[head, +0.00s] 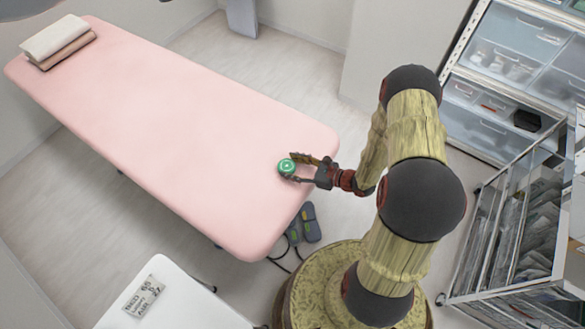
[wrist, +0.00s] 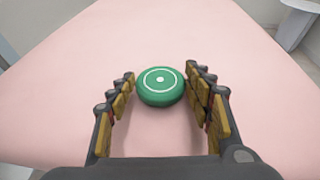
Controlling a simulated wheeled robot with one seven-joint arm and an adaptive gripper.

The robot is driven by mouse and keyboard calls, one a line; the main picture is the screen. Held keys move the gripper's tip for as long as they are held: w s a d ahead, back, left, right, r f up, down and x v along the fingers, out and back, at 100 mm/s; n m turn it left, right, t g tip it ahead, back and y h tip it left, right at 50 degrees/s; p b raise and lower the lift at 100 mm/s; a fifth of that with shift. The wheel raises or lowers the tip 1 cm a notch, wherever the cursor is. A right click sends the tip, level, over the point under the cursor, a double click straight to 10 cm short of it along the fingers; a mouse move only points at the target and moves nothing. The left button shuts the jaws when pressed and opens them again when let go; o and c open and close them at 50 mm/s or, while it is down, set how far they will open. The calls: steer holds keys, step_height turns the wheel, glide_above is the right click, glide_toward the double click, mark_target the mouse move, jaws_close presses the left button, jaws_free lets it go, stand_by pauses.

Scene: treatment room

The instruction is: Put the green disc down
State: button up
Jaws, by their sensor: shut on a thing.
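The green disc (head: 287,168) has a pale ring and a centre dot on its top. In the head view it is at the right end of the pink treatment table (head: 180,120). My gripper (head: 296,168) is shut on the disc, with a finger on each side of it. In the wrist view the disc (wrist: 160,86) lies level between the fingertips of my gripper (wrist: 161,84), with the pink surface (wrist: 60,110) below and around it. I cannot tell whether the disc touches the surface.
Folded towels (head: 60,42) lie at the table's far left end. A white surface with a label card (head: 145,296) stands at the front left. A foot pedal (head: 305,224) is on the floor near the table's end. A wire cart (head: 510,230) and drawers stand right. Most of the pink top is bare.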

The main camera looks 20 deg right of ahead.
steer(key=shift+f, duration=0.25)
steer(key=o, duration=1.3)
steer(key=shift+o, duration=0.4)
